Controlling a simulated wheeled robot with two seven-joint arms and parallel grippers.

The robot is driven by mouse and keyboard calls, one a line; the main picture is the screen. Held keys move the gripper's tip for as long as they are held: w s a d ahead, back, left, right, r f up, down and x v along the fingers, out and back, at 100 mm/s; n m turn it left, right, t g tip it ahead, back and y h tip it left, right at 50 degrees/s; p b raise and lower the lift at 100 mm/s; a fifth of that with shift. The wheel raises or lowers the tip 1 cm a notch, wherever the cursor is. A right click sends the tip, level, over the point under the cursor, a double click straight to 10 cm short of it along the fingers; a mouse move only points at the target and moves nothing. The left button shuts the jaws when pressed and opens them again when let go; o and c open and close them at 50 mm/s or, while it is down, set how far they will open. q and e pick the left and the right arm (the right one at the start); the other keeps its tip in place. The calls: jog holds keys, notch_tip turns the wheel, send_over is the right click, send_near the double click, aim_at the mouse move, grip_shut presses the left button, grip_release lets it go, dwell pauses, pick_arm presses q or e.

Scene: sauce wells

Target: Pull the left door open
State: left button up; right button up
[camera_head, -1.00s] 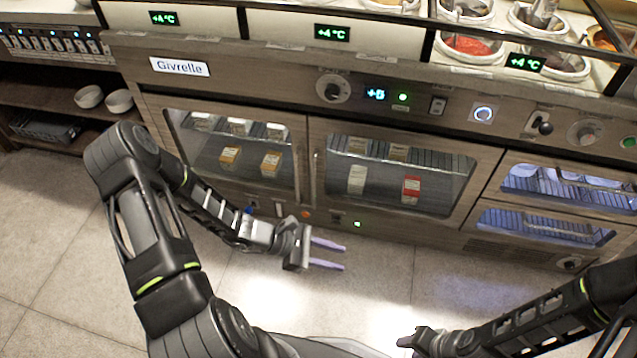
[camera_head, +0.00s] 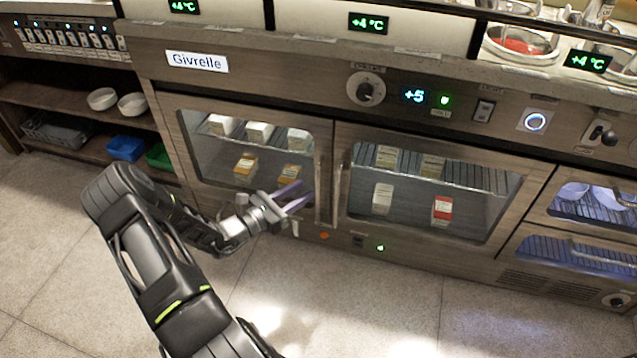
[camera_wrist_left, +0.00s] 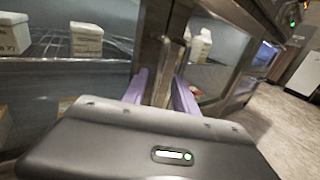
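The left door (camera_head: 184,150) is a glass-fronted door in a brown steel frame, and it looks closed. Its upright handle (camera_head: 319,190) runs along the door's right edge. My left gripper (camera_head: 307,190) is open, its two purple fingers pointing right toward that handle, low in front of the door. In the left wrist view an upright handle bar (camera_wrist_left: 160,72) shows between the two spread fingers. I cannot tell whether either finger touches it. My right gripper is out of view.
The right door (camera_head: 430,235) looks closed, with its own handle (camera_head: 338,192) close beside the left door's. Drawers (camera_head: 590,227) are farther right. A shelf with bowls (camera_head: 132,104) stands at the left. The floor (camera_head: 400,310) in front is clear.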

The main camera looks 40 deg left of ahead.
pick_arm(q)
jog(key=b+x, duration=0.1)
jog(key=x, duration=0.5)
jog(key=shift+w+b, duration=0.2)
jog(key=shift+b, duration=0.2)
jog(key=shift+d, duration=0.1)
grip_shut()
dwell(0.9)
